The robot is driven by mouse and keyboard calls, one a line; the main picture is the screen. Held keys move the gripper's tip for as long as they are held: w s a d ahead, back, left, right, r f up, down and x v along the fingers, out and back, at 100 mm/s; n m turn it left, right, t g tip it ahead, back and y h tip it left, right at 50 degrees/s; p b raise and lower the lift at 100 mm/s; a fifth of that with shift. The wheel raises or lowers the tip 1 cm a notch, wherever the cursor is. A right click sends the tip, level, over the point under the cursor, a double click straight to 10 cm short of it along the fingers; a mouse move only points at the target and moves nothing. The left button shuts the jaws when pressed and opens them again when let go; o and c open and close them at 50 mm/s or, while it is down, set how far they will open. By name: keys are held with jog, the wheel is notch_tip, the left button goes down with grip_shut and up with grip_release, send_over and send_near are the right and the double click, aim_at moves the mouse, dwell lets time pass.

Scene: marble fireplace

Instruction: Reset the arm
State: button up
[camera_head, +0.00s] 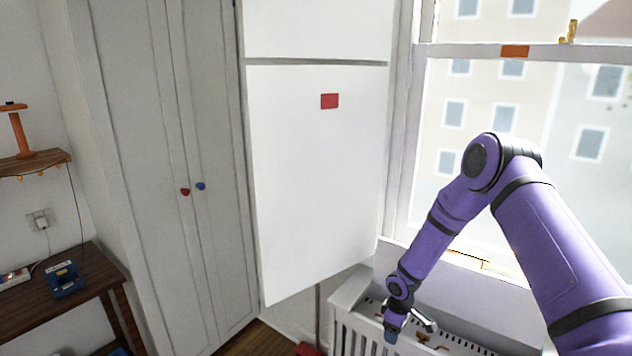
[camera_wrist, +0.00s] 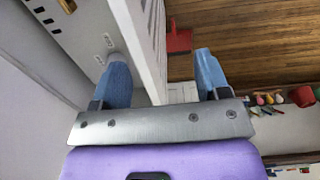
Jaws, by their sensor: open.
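My purple arm reaches in from the right in the head view and bends down at its elbow. My gripper (camera_head: 408,328) hangs low at the white radiator cover (camera_head: 347,298), in front of the window. In the wrist view my gripper (camera_wrist: 160,72) has its two blue fingers spread wide apart. Nothing is between them that I can see as held. The slatted edge of the radiator cover passes behind the fingers in that view.
A white panel with a red tag (camera_head: 329,101) hangs left of my arm. A tall wardrobe (camera_head: 150,150) stands further left, beside a wooden table (camera_head: 75,300). A red dustpan-like object (camera_wrist: 179,40) lies on the wooden floor (camera_wrist: 235,30). The window (camera_head: 520,120) is behind my arm.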

jog(key=s+d+r+m+t+h, duration=0.1)
jog(key=s+d+r+m, duration=0.1)
jog(key=r, duration=1)
jog(key=s+d+r+m+t, duration=0.1)
jog(key=s+d+r, duration=0.15)
jog(key=r, duration=1.05)
jog(key=s+d+r+m+h, duration=0.1)
jog(key=s+r+m, duration=0.15)
jog(key=r, duration=0.95)
jog(key=s+r+m+t, duration=0.1)
jog(key=s+r, duration=0.4)
jog(key=s, duration=0.5)
jog(key=s+r+m+t+y, duration=0.1)
jog(key=s+r+m, duration=0.1)
jog(key=s+r, duration=0.4)
jog(key=s+d+r+m+t+y, duration=0.1)
jog(key=s+r, duration=0.4)
jog(key=s, duration=1)
jog(key=shift+r+m, duration=0.35)
jog(key=shift+m, duration=0.3)
jog(key=shift+d, duration=0.1)
